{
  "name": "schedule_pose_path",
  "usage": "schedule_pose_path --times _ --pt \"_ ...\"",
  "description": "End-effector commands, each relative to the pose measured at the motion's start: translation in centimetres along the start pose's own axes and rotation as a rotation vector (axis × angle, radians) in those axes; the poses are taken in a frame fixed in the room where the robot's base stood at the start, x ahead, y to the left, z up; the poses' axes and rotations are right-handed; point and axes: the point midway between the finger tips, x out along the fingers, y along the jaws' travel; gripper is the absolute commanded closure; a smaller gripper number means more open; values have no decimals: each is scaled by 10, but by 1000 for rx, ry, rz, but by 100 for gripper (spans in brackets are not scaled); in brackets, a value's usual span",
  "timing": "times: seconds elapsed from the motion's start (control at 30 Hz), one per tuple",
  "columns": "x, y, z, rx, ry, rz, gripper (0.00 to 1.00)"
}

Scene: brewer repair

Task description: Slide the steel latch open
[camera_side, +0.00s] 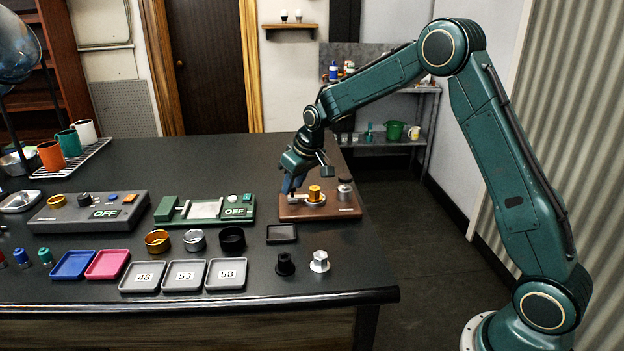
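My gripper (288,188) points down at the left part of a brown base (332,211) on the right side of the table. Its fingertips are at or very near a small light metal piece (294,199), which may be the steel latch. I cannot tell whether they touch it or whether the fingers are open or shut. A gold knob (314,193) on a pale ring stands in the middle of the brown base. The latch is small and partly hidden by my gripper.
A green device marked OFF (240,211) and a grey one (75,215) stand to the left. Several rings, such as a black ring (231,239), and trays lie in front. A black hex piece (285,264) and a silver one (319,261) stand near the front right edge.

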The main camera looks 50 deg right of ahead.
Motion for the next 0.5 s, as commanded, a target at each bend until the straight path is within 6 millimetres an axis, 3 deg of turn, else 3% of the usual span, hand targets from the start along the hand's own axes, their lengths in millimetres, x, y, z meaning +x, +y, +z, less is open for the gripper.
schedule_pose_path --times 0.03,0.13,0.17,0.5 --pt "0 0 0 0 0 0 79" --pt "0 0 0 0 0 0 98" --pt "0 0 0 0 0 0 100" --pt "4 -10 -9 -3 1 -1 100"
